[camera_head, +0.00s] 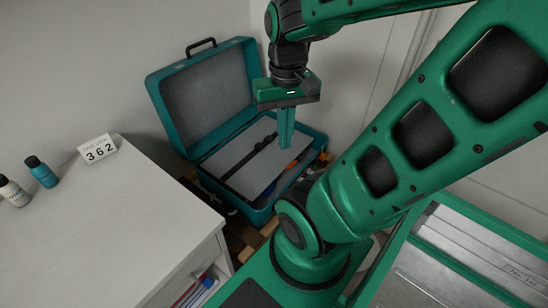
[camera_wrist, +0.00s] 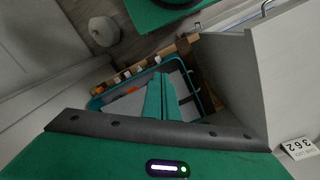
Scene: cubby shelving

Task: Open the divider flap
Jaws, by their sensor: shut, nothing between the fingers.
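A teal case (camera_head: 183,120) stands open with its grey-lined lid tipped back towards the wall. The divider flap (camera_head: 222,165), a pale grey panel with a dark strap across it, lies down inside the case. My gripper (camera_head: 286,146) points down over the right part of the case, with its green fingers closed together and empty. In the wrist view my gripper (camera_wrist: 161,84) hides much of the case (camera_wrist: 186,72); part of the pale flap (camera_wrist: 127,106) shows to the left of the fingers. I cannot tell whether the fingertips touch anything.
A white cabinet (camera_head: 120,220) stands left of the case, close to it. On it are a "362" card (camera_head: 98,149), a teal bottle (camera_head: 41,172) and a white bottle (camera_head: 12,190). Orange items (camera_head: 293,164) show at the case's right side. A wall stands behind.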

